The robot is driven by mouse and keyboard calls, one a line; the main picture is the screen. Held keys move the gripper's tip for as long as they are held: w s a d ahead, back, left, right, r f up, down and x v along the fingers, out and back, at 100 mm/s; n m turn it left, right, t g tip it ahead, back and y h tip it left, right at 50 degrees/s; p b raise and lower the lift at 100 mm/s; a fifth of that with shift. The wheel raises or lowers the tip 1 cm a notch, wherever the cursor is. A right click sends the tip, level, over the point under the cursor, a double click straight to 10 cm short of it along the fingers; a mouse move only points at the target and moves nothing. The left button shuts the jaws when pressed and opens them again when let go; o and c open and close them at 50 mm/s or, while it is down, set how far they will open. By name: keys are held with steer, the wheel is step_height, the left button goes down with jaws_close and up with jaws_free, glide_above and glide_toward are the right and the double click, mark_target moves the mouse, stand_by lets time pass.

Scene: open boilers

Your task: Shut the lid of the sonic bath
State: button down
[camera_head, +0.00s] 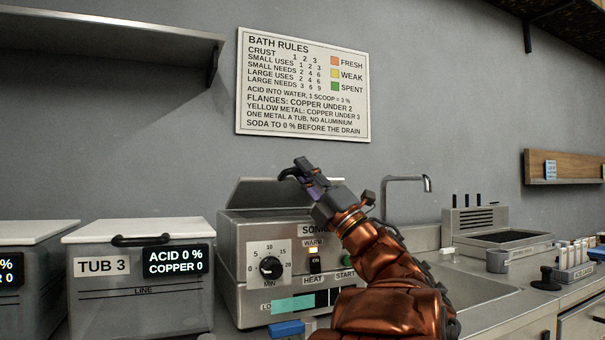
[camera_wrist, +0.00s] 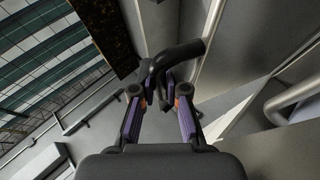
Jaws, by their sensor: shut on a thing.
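The sonic bath (camera_head: 232,285) is a grey metal box with a dial, a lit WARM lamp and a HEAT switch. Its lid (camera_head: 258,192) is raised and tilted at the back of the box. My gripper (camera_head: 297,172) is at the lid's right part, shut on the black lid handle (camera_head: 285,173). In the wrist view, my gripper (camera_wrist: 160,92) has its two purple-padded fingers on either side of the curved black handle (camera_wrist: 182,53). My arm hides part of the bath's front and right side, including some of its label.
Tub 3 (camera_head: 95,305), with a white lid, stands left of the bath. A sink (camera_head: 475,287) with a tap (camera_head: 408,181) lies to the right. A shelf (camera_head: 110,40) hangs at upper left, and a rules sign (camera_head: 305,120) is on the wall.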

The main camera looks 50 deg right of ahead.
steer(key=c, duration=1.4)
jaws_free()
steer(key=shift+c, duration=0.2)
steer(key=v, duration=1.2)
steer(key=shift+c, duration=0.2)
